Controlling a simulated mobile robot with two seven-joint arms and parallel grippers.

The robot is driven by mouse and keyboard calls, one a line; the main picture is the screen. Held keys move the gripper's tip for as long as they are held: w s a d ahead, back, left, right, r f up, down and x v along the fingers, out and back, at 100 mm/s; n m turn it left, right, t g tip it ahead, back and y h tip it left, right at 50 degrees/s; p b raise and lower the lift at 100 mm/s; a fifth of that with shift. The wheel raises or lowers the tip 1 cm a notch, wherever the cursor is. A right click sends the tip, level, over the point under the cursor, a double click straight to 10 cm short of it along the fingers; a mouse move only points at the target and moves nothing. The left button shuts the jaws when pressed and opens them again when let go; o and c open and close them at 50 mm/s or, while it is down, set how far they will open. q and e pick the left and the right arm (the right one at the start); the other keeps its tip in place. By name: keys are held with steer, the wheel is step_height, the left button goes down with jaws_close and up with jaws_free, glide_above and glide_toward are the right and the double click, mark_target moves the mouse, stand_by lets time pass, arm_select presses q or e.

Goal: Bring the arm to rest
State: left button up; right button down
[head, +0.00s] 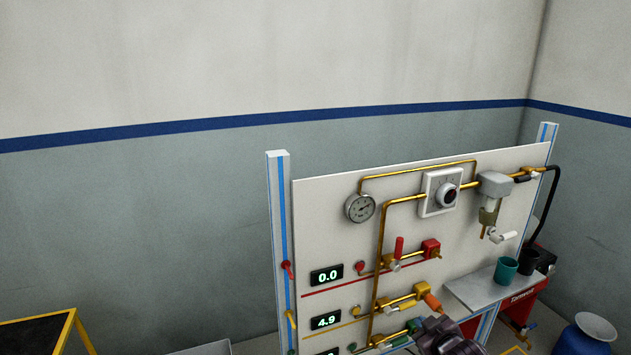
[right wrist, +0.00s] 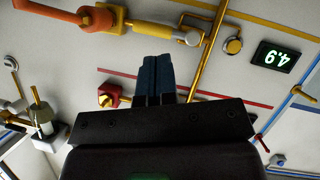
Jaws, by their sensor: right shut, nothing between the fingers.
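My right gripper (head: 441,338) shows at the bottom edge of the head view, in front of the lower part of a white panel (head: 335,225). In the right wrist view its two dark blue fingers (right wrist: 155,76) are together, with nothing between them. The panel fills the background there and appears upside down. Whether the fingers touch the panel cannot be told. Most of the right arm is out of the head view. My left gripper is not in view.
The panel carries brass pipes, a round gauge (head: 360,207), a white dial box (head: 441,192), a red-handled valve (head: 399,247) and an orange-handled valve (head: 432,302). A teal cup (head: 507,269) stands on a shelf (head: 470,291) at right. A yellow-framed table (head: 66,330) is at lower left.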

steer(key=s+f+m+h, duration=0.1)
steer(key=s+f+m, duration=0.1)
steer(key=s, duration=1.4)
steer(key=s+f+m+g+h, duration=0.1)
steer(key=s+f+m, duration=0.2)
steer(key=s, duration=1.2)
steer(key=shift+s+f+m+g+h, duration=0.3)
steer(key=shift+s+f, duration=0.05)
steer(key=shift+f, duration=0.55)
